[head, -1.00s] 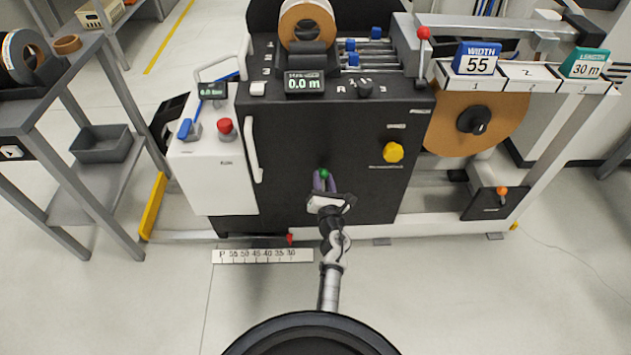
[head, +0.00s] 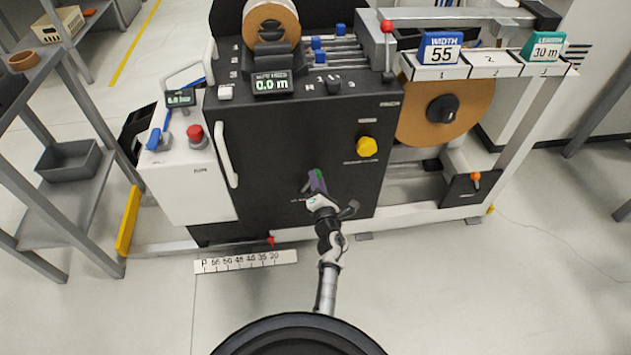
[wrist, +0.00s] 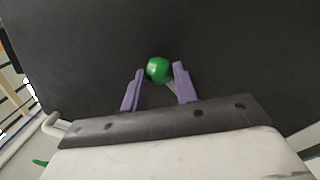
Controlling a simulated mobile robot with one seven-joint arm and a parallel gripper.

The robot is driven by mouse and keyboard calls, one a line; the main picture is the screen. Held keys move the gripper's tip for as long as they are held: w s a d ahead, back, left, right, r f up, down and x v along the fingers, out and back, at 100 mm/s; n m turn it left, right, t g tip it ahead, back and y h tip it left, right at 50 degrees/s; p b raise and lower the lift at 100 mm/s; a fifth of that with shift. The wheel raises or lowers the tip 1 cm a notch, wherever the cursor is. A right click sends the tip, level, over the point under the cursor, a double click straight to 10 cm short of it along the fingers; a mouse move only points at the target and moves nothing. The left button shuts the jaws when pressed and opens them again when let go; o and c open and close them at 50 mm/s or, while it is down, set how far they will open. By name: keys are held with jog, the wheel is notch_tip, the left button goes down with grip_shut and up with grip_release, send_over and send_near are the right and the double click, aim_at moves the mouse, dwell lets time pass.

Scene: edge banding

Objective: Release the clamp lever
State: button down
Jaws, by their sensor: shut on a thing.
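A green ball knob (wrist: 158,69) sits between the two purple fingers of my gripper (wrist: 160,88) in the wrist view. I take it for the clamp lever's knob, though its label is not readable. In the head view the knob (head: 316,174) shows as a small green spot at my gripper (head: 318,184), low on the machine's black front panel (head: 270,160). My gripper is shut on the knob and looks rolled over to one side. The lever's arm behind the knob is mostly hidden by the fingers.
A yellow knob (head: 367,146) is on the panel, up and right of my gripper. A white handle (head: 226,155) and a white control box with a red button (head: 195,133) are left. A grey shelf (head: 70,205) stands farther left.

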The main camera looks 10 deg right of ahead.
jog(key=shift+w+d+r, duration=0.1)
jog(key=c, duration=1.1)
grip_release()
jog(key=shift+f, duration=0.2)
